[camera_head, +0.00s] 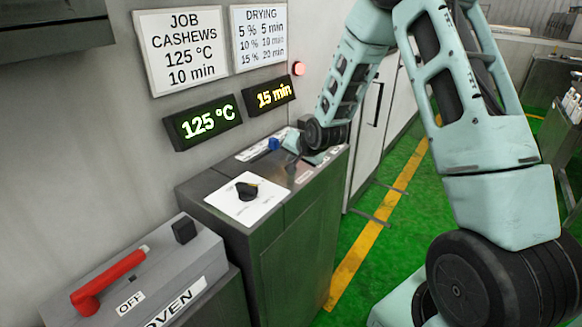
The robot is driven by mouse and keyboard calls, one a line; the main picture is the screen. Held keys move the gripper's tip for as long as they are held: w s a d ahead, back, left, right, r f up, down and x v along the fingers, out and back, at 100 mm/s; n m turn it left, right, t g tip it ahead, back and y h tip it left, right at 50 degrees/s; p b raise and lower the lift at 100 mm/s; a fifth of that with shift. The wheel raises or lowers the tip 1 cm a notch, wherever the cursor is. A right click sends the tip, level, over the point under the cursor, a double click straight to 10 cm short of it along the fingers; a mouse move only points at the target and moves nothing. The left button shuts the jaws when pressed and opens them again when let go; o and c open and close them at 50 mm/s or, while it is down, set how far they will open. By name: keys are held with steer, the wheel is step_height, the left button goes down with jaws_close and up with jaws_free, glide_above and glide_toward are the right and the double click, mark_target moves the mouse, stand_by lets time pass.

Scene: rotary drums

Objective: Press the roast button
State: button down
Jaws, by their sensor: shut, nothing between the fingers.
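A grey control cabinet (225,205) stands against the wall, with a black rotary knob (247,190) on a white dial plate on its top. A blue control (274,144) sits farther back on the same top. My gripper (291,160) reaches down over the far part of the cabinet top, beside the blue control. It is shut and looks empty. A small label with reddish print (304,177) lies just in front of it. No button marked roast can be made out; the gripper and wrist cover part of the panel. I cannot tell whether the fingertips touch anything.
Wall displays read 125 °C (208,123) and 15 min (272,95). Above them hang a cashew job sign (180,49) and a drying sign (259,37). A red lamp (298,68) is beside them. An oven switch box (140,275) with a red lever marked OFF stands at front left.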

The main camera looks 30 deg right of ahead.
steer(key=shift+r+p, duration=1.75)
steer(key=shift+r, duration=0.8)
steer(key=s+a+r+n+g+y+b, duration=0.15)
steer(key=s+a+n, duration=0.35)
steer(key=a, duration=0.6)
steer(key=s+a+r+n+g+y+b, duration=0.1)
steer(key=s+a+n+g, duration=0.2)
steer(key=s+a, duration=0.55)
steer(key=s+a+n+g+b, duration=0.1)
steer(key=s+a+n, duration=0.3)
steer(key=s, duration=0.8)
steer(key=s+a+n+g+h+b, duration=0.1)
steer(key=s+a+n, duration=0.4)
steer(key=s, duration=0.7)
steer(key=g+b, duration=0.1)
steer(key=g, duration=0.1)
steer(key=shift+s+r+n+g, duration=0.25)
steer(key=shift+s+n+g, duration=0.05)
steer(key=shift+s+g, duration=0.05)
